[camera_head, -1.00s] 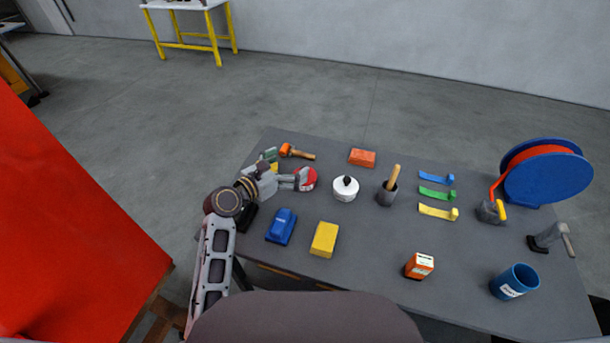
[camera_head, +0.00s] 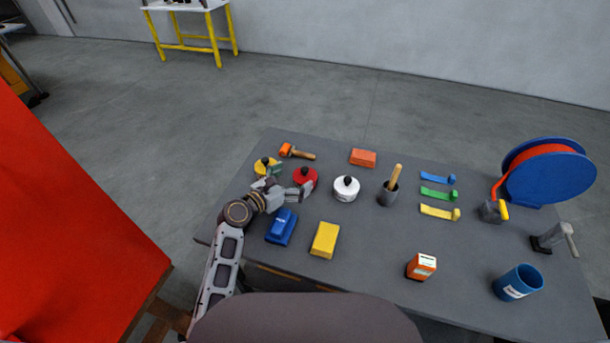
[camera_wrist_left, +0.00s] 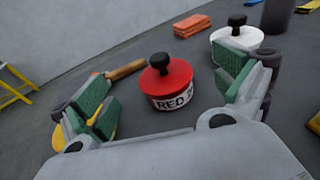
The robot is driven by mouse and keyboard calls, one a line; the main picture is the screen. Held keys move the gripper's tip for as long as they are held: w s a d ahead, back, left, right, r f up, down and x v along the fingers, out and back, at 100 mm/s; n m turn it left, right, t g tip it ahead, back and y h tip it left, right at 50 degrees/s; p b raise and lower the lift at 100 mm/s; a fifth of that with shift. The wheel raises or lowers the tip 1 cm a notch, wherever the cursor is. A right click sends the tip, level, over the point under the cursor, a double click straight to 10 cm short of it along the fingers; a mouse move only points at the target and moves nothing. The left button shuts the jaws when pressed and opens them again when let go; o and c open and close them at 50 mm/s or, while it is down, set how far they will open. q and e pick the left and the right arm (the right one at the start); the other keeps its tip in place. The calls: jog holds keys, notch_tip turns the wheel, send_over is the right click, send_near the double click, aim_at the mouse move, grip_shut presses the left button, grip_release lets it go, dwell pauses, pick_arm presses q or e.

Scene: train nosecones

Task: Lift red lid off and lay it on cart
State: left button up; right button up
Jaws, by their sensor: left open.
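The red lid (camera_head: 306,174) with a black knob sits on a small pot among the things on the grey cart (camera_head: 385,265). In the left wrist view the red lid (camera_wrist_left: 165,75) is on a white-labelled pot (camera_wrist_left: 176,98) reading "RED", ahead of the fingers. My left gripper (camera_head: 291,192) is open and empty, just short of the pot on its near left side. In the left wrist view its green-padded fingers (camera_wrist_left: 168,92) are spread wide with the pot between and beyond them. They do not appear to touch it. My right gripper is not in view.
A white-lidded pot (camera_head: 345,189) stands right of the red one, a yellow-lidded one (camera_head: 265,166) left. A blue block (camera_head: 281,227) and yellow block (camera_head: 325,240) lie nearer. An orange hammer (camera_head: 297,152) lies behind.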

aim_at(304, 169)
pick_arm(q)
jog(key=shift+w+d, duration=0.1)
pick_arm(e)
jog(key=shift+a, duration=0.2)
pick_arm(q)
jog(key=shift+w+d+f, duration=0.1)
jog(key=shift+w+d, duration=0.2)
jog(key=shift+w, duration=0.05)
jog(key=shift+x, duration=2)
jog(key=shift+w+d+f, duration=0.1)
jog(key=shift+w+d, duration=0.1)
jog(key=shift+w, duration=0.05)
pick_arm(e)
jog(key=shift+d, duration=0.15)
pick_arm(q)
jog(key=c, duration=1.1)
